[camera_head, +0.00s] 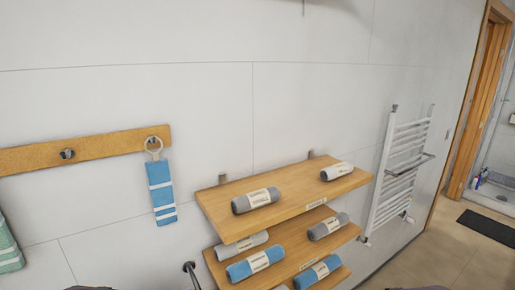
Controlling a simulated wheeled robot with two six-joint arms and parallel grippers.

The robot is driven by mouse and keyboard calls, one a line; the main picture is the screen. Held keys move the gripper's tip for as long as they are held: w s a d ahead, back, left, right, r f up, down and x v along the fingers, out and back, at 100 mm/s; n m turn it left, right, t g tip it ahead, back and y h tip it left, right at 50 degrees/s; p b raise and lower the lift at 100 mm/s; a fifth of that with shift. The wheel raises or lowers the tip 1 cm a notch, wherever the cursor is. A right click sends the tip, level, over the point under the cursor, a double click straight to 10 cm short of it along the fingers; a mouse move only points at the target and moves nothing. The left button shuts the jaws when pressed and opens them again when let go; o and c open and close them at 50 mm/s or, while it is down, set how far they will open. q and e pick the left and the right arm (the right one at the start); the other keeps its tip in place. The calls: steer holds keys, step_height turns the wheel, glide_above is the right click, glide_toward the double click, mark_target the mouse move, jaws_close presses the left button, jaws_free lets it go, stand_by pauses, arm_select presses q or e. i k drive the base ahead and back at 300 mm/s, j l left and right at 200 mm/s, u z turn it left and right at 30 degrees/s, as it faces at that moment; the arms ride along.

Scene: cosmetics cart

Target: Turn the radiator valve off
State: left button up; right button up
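The white towel radiator (400,165) is mounted on the wall at the right, with horizontal bars between two uprights. Small dark fittings show at its lower ends, one at the lower left (365,241) and one at the lower right (408,218). They are too small to tell which is the valve or how it is set. No gripper fingers show. Only dark slivers, possibly parts of my arms, show at the bottom edge.
Wooden shelves (290,196) with several rolled grey and blue towels stick out from the wall, left of the radiator. A wooden hook rail (100,148) holds a blue striped towel (161,190). Open floor (440,255), a dark mat (488,226) and a wooden doorway (478,110) are at the right.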

mark_target(409, 219)
steer(key=z, duration=1.4)
steer(key=i+l+z, duration=0.35)
steer(key=i, duration=0.65)
steer(key=i+z, duration=0.35)
steer(key=i, duration=0.6)
steer(key=i+l+u, duration=0.1)
steer(key=i+u, duration=0.25)
steer(key=i+l+u, duration=0.35)
steer(key=i, duration=0.25)
steer(key=i+l+u, duration=1)
steer(key=l+u, duration=0.25)
steer(key=i+l+u, duration=0.15)
steer(key=l+u, duration=0.15)
steer(key=i+l+u, duration=0.1)
steer(key=l+u, duration=0.2)
steer(key=l, duration=0.2)
